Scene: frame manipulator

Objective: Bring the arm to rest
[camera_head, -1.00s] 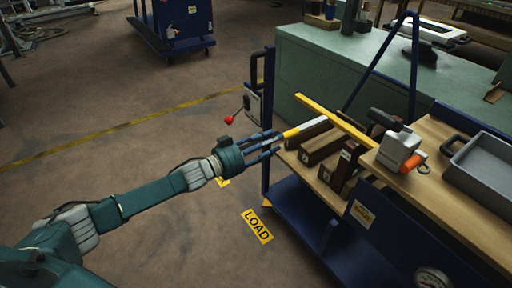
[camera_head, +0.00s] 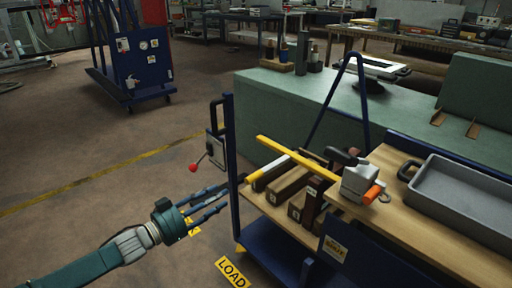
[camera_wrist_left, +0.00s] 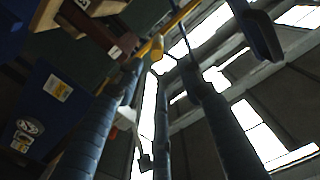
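My left gripper (camera_head: 208,205) is at the lower left of the head view, with its dark fingers spread and pointing right toward the blue cart post (camera_head: 231,165). Nothing shows between the fingers. In the left wrist view the fingers (camera_wrist_left: 150,110) stand apart, with no object held between them. The arm comes in from the lower left corner, over open floor. My right gripper is not in view.
A cart with a wooden top (camera_head: 440,235) stands right of the gripper. It bears a yellow bar (camera_head: 297,158), dark brown blocks (camera_head: 283,184), a clamp-like tool (camera_head: 360,183) and a grey tray (camera_head: 465,195). A red-knobbed lever (camera_head: 194,167) is near the fingers.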

